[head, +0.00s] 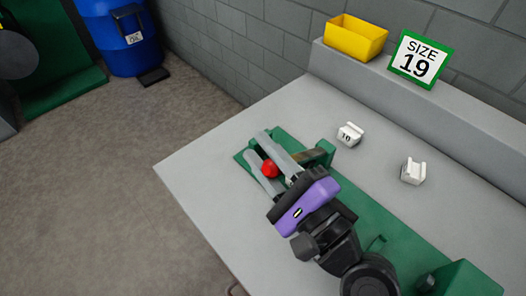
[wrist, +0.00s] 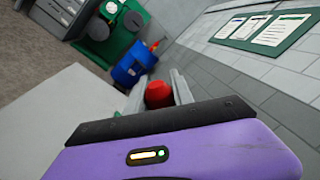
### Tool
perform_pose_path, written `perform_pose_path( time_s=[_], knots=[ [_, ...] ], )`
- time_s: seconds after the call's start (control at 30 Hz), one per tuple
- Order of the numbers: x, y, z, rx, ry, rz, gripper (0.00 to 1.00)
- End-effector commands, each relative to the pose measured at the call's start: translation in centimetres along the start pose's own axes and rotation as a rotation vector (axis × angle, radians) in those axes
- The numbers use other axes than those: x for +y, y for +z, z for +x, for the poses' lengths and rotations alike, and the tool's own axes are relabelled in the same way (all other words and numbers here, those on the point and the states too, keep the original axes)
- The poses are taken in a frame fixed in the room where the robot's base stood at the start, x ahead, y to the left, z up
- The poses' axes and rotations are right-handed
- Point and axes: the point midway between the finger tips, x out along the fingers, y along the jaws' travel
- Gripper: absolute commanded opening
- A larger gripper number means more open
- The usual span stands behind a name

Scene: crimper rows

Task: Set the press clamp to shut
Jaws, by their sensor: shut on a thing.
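The press clamp is a green fixture on the grey bench, with its long green base (head: 375,215) running from the middle to the front right. Its red ball knob (head: 270,168) sits between the two grey fingers of my gripper (head: 262,152), which is shut on it. The red knob also shows between the fingers in the wrist view (wrist: 159,94). A green bracket (head: 322,152) with a dull bar stands just right of the fingers. My purple and black gripper body hides the handle's lower part and much of the clamp, so its setting cannot be told.
Two small white blocks, one marked 10 (head: 350,134) and one plain (head: 413,172), lie on the bench (head: 200,165) behind the press. A yellow bin (head: 356,38) and a SIZE 19 sign (head: 420,60) stand on the back ledge. A blue drum (head: 118,38) stands on the floor.

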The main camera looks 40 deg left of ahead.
Motion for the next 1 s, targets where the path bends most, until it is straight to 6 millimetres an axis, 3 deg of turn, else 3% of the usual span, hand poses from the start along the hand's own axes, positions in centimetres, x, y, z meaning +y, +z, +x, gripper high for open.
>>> perform_pose_path(
  time_s=[0.3, 0.33, 0.43, 0.77, 1.0],
  knots=[
    [0.1, 0.0, 0.0, -0.001, 0.002, 0.002, 0.0],
    [0.1, 0.0, 0.0, -0.001, 0.002, 0.002, 0.32],
    [0.1, 0.0, 0.0, 0.0, 0.001, 0.002, 0.5],
    [0.0, 0.0, -0.2, 0.0, 0.0, 0.001, 0.5],
    [0.0, -0.1, -3.2, 0.004, -0.001, 0.001, 0.5]
  ],
)
